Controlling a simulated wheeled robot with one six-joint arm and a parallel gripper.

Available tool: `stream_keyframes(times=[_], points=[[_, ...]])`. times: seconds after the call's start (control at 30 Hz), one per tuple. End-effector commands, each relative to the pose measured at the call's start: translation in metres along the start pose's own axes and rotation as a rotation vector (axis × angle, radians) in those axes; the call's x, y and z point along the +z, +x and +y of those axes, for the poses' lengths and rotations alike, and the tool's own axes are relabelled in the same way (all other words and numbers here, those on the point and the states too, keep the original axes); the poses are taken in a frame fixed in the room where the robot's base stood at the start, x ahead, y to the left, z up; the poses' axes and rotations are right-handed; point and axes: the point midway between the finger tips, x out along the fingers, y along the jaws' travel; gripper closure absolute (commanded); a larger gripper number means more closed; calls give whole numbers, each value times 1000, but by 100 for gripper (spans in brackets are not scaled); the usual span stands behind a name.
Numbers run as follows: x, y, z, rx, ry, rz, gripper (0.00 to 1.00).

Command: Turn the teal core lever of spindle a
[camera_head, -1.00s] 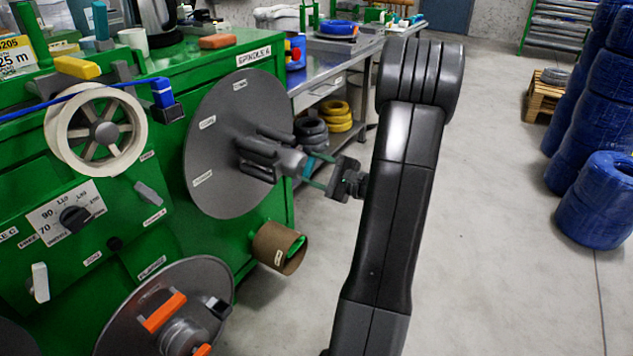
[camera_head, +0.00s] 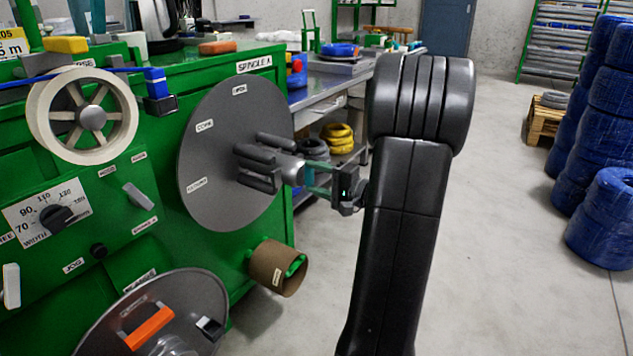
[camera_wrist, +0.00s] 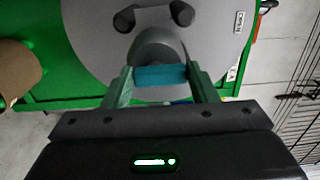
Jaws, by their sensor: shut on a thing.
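Spindle A is a large grey disc (camera_head: 225,200) on the green machine's side, with dark grey core arms (camera_head: 262,160) and a light hub (camera_head: 293,169) at its middle. The teal core lever (camera_wrist: 160,76) shows in the wrist view as a short bar in front of the grey hub. My gripper (camera_head: 310,178) comes from the right at the hub's outer end. In the wrist view, the green fingers of my gripper (camera_wrist: 162,82) stand at both ends of the teal lever, shut on it. In the head view the lever is hard to tell from the fingers.
A cardboard tube (camera_head: 270,270) sticks out below the disc. A lower reel with an orange bar (camera_head: 148,328) is at the bottom left. A steel bench (camera_head: 330,88) stands behind. Blue coils (camera_head: 603,220) are stacked at the right. The floor between is clear.

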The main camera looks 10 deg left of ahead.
Motion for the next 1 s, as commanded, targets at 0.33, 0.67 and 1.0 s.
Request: stream_keyframes(times=[0.33,0.67,1.0], points=[[0,0,2,3,-28,-1,70],[0,0,1,3,-28,-1,28],[0,-2,0,1,-27,0,25]])
